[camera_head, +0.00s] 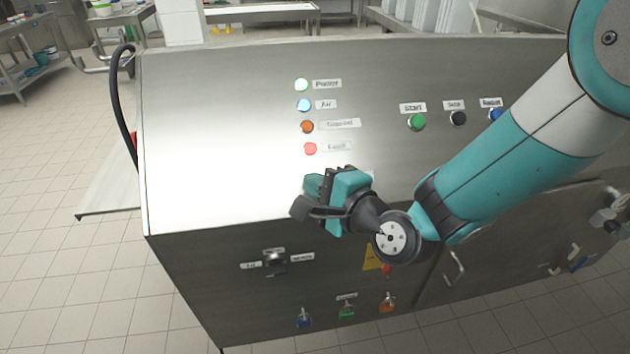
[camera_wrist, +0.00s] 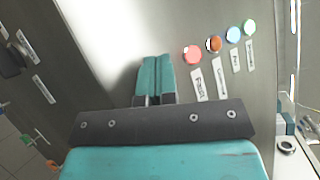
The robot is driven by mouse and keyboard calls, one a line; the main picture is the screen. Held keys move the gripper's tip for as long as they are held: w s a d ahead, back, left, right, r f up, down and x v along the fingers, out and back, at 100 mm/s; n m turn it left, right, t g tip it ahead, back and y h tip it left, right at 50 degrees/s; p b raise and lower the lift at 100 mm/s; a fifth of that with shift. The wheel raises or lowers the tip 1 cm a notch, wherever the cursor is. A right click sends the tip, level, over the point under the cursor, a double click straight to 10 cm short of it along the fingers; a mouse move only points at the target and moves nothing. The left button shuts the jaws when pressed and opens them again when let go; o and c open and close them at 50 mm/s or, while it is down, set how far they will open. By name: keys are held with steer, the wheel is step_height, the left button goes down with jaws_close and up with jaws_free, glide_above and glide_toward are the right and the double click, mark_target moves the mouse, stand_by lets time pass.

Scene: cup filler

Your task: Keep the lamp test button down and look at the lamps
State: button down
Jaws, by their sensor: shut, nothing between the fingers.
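On the sloped steel panel, a column of lamps shows in the head view. The Power lamp (camera_head: 301,85) is bright pale green, the Air lamp (camera_head: 304,105) bright light blue, the third lamp (camera_head: 307,127) a duller orange, and the lowest lamp (camera_head: 310,149) bright red. The same red lamp (camera_wrist: 192,54) and orange lamp (camera_wrist: 213,44) show in the wrist view. My gripper (camera_head: 314,186) is shut and empty, fingers towards the panel just below the lamps. It also shows in the wrist view (camera_wrist: 155,62). I see no lamp test button; whether the fingertips touch one is hidden.
A green Start button (camera_head: 417,121), a black button (camera_head: 458,118) and a blue button (camera_head: 494,115) are to the right, near my arm. The front face holds a selector switch (camera_head: 275,262) and several coloured valve handles below. The panel's left part is clear.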

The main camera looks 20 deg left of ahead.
steer(key=shift+w+f, duration=0.15)
steer(key=shift+f, duration=0.05)
steer(key=shift+r, duration=0.15)
stand_by(0.5)
steer(key=shift+s+d+r, duration=0.25)
steer(key=shift+s+r, duration=0.2)
steer(key=shift+r, duration=0.05)
steer(key=shift+s+d+r+p, duration=0.3)
steer(key=shift+s+r+p, duration=0.1)
steer(key=shift+s+r, duration=0.15)
steer(key=shift+s+d+r+p, duration=0.35)
steer(key=shift+s+r, duration=0.1)
steer(key=shift+r, duration=0.25)
steer(key=shift+s+d+r+p, duration=0.25)
steer(key=shift+s+r+p, duration=0.15)
steer(key=shift+s+r, duration=0.15)
steer(key=shift+w, duration=0.1)
